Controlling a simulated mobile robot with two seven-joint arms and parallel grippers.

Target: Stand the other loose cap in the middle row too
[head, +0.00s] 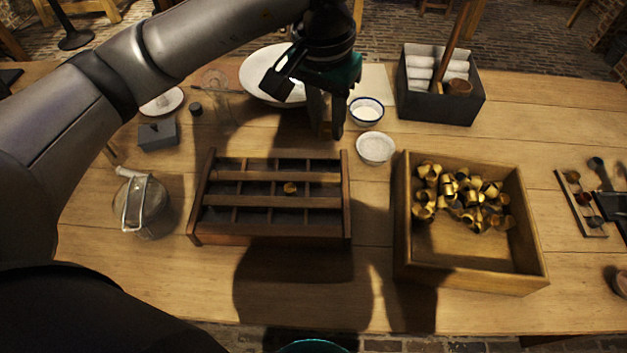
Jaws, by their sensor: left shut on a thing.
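The dark wooden rack (346,215) stands left of the table's middle, with three rows of compartments. One brass cap (290,188) sits in its middle row, third compartment from the left. My left gripper (326,128) is above the table behind the rack's right end, pointing down. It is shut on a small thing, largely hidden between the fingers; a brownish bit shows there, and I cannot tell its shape. The wooden box (470,276) to the right holds a heap of brass caps (460,197). My right gripper is not in view.
Two small bowls, one blue-rimmed (366,111) and one white (376,148), stand close right of my left gripper. A large white dish (262,72) and a dark crate (440,108) are behind. A lidded jar (146,208) stands left of the rack. The table front is clear.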

